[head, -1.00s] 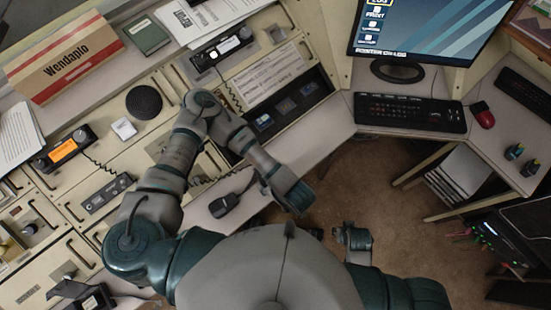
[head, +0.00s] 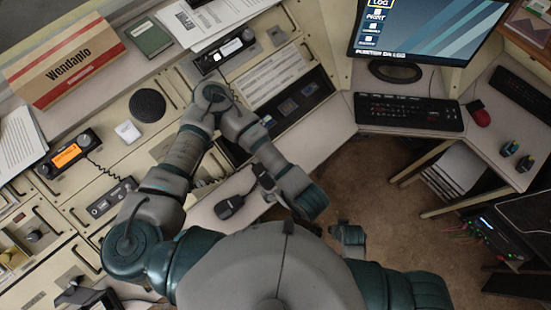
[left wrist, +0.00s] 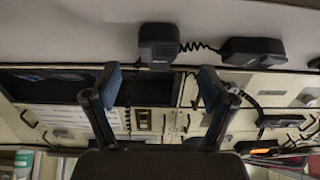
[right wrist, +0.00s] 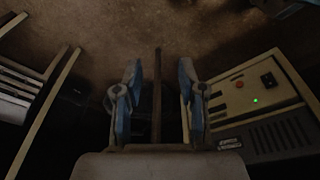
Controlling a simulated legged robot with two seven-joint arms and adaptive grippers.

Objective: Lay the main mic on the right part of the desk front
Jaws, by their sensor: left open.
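A second dark handset (head: 262,175) shows beside my left forearm. I cannot tell which is the main mic. My left gripper (left wrist: 160,78) is open and empty; its fingers point toward the black mic, apart from it. Its fingers are hidden in the head view. My right gripper (right wrist: 160,68) is open and empty over the floor.
A keyboard (head: 410,112), monitor (head: 430,30) and red mouse (head: 481,117) occupy the right-hand desk. Console panels with radios, one with an orange display (head: 67,155), lie behind the front strip. The desk front between my left forearm and the keyboard is clear.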

